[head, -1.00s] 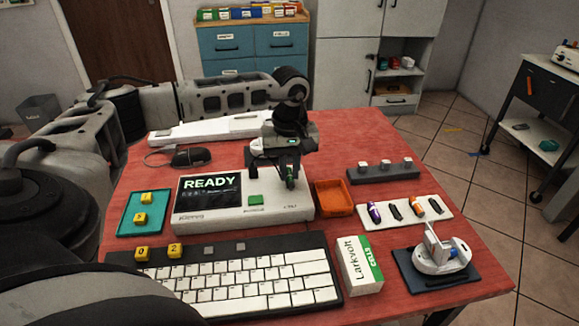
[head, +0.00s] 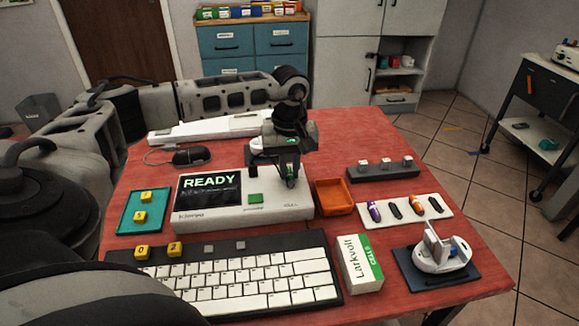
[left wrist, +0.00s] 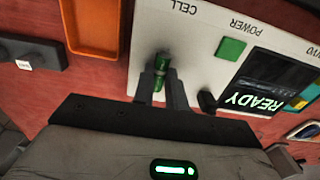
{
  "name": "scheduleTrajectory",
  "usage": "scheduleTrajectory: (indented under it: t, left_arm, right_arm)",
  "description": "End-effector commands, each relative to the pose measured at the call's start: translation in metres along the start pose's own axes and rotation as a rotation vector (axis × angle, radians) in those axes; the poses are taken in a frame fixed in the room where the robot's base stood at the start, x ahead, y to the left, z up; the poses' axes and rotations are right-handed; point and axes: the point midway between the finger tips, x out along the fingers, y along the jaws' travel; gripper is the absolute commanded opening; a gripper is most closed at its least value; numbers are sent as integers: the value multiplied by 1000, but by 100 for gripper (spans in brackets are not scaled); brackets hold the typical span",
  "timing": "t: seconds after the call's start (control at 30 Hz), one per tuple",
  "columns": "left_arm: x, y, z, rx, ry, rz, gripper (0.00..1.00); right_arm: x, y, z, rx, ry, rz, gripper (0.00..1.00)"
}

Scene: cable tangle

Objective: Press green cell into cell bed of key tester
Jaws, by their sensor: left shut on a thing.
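The key tester (head: 245,212) is a white box with a dark screen reading READY and a green power button (head: 256,198). My left gripper (head: 289,180) points down over the tester's right part. In the left wrist view my left gripper (left wrist: 160,85) is shut on the green cell (left wrist: 160,75), just below the CELL label on the tester (left wrist: 200,70). The cell's lower end and the cell bed are mostly hidden by the fingers, so I cannot tell whether the cell is seated. My right gripper is not in view.
An orange tray (head: 334,197) stands right of the tester. A white strip (head: 445,213) with purple, dark and orange cells lies beyond it. The keyboard (head: 240,275), Larkvolt box (head: 360,265) and a white device on a dark mat (head: 470,275) are in front.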

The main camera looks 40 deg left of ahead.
Motion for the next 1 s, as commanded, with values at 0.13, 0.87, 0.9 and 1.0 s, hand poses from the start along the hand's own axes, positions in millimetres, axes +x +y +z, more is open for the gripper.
scheduleTrajectory:
  t: [0.13, 0.87, 0.9, 1.0]
  left_arm:
    - [2, 0, 0, 0, 0, 0, 3]
    - [7, 0, 0, 0, 0, 0, 23]
    - [7, 0, 0, 0, 0, 0, 23]
    - [7, 0, 0, 0, 0, 0, 23]
  right_arm:
    - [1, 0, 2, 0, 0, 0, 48]
    - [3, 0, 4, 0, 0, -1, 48]
    - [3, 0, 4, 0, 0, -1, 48]
    - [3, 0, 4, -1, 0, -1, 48]
